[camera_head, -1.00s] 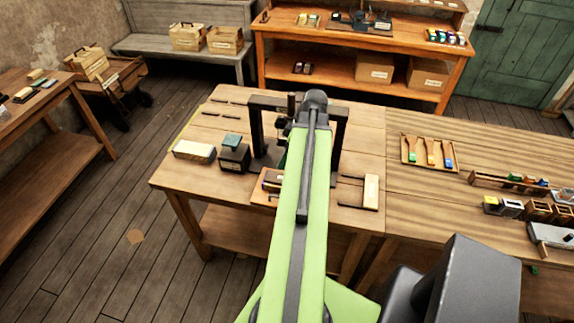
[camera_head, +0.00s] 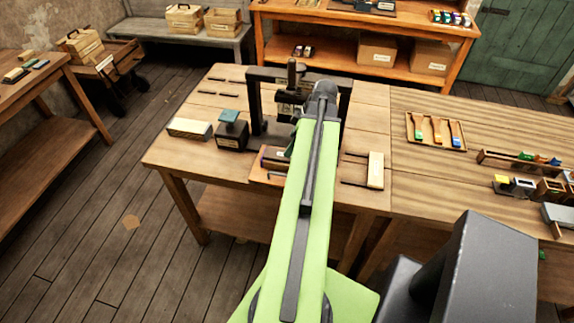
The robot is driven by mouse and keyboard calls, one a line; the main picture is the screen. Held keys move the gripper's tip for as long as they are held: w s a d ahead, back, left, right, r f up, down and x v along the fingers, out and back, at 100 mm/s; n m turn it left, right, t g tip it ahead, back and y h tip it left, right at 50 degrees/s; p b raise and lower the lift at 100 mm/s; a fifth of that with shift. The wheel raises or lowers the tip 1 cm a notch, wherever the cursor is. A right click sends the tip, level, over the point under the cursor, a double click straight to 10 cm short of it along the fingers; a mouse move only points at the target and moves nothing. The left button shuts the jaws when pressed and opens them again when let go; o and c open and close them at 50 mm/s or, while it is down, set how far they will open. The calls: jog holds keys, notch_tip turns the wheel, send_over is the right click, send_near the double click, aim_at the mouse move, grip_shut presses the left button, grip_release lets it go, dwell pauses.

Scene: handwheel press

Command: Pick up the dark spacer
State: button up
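I cannot tell for sure which thing is the dark spacer. Several thin dark strips (camera_head: 207,93) lie flat at the table's back left. A small wooden tray (camera_head: 257,172) in front of the press holds dark and purplish pieces, too small to tell apart, and my arm covers its right part. The dark press frame (camera_head: 256,104) stands behind, with a dark upright post (camera_head: 291,72) at its middle. My green arm reaches up the middle of the view to a grey joint in front of the press.
A dark block with a teal top (camera_head: 231,133) and a pale block (camera_head: 189,128) stand left of the press. A pale block (camera_head: 375,170) with dark rods lies right of my arm. A tray of coloured-ended tools (camera_head: 436,131) sits on the right bench. The table's front left is clear.

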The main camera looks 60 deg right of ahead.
aim_at(270, 154)
jog(key=shift+w+f, duration=0.2)
jog(key=shift+f, duration=0.45)
jog(key=shift+r, duration=0.1)
jog(key=b+x, duration=0.5)
jog(key=shift+f, duration=0.2)
jog(key=shift+r, duration=0.15)
jog(key=shift+c, duration=0.2)
jog(key=c, duration=1.5)
